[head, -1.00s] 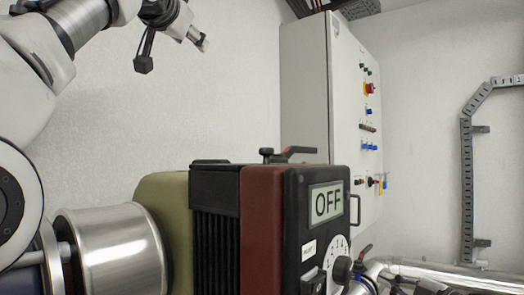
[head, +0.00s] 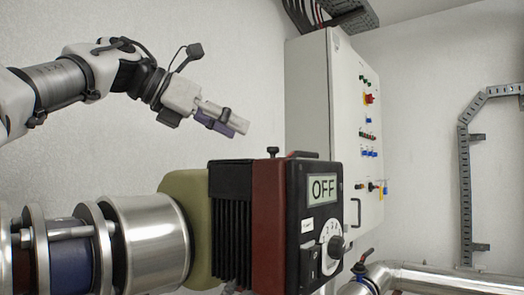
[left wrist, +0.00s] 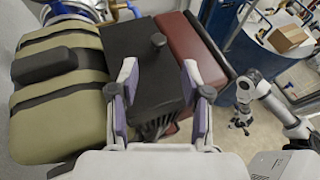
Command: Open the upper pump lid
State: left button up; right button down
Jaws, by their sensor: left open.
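The pump has a green motor (head: 187,205), a black finned box (head: 231,215), a dark red section (head: 268,215) and a front panel reading OFF (head: 322,189). A flat black lid (left wrist: 140,48) with a small upright knob (left wrist: 158,40) covers the box in the left wrist view and looks closed. The knob also shows on top in the head view (head: 272,151). My left gripper (head: 225,121) is open and empty above the pump. In the left wrist view its fingers (left wrist: 160,70) frame the lid, apparently without touching it. My right gripper (left wrist: 241,118) is small there; its jaws are unclear.
A grey control cabinet (head: 308,95) stands behind the pump. Steel pipes (head: 440,277) run at lower right, and a metal cylinder (head: 148,240) adjoins the motor. A cardboard box (left wrist: 287,38) sits on a blue drum at upper right. The space above the pump is free.

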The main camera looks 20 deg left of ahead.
pick_arm(q)
jog(key=p+x, duration=0.1)
jog(key=x, duration=0.3)
jog(key=shift+w+a+r+p, duration=0.1)
jog(key=shift+w+r+p, duration=0.1)
jog(key=shift+w+p, duration=0.15)
jog(key=d+p, duration=0.1)
jog(key=w+d+p, duration=0.1)
jog(key=p, duration=0.1)
jog(key=shift+w+f, duration=0.2)
jog(key=shift+w, duration=0.1)
jog(key=shift+d+f+p, duration=0.25)
jog(key=shift+f+p, duration=0.15)
jog(key=shift+p, duration=0.05)
jog(key=shift+w+a+f, duration=0.1)
jog(key=shift+w+f, duration=0.15)
jog(key=shift+f, duration=0.05)
grip_shut()
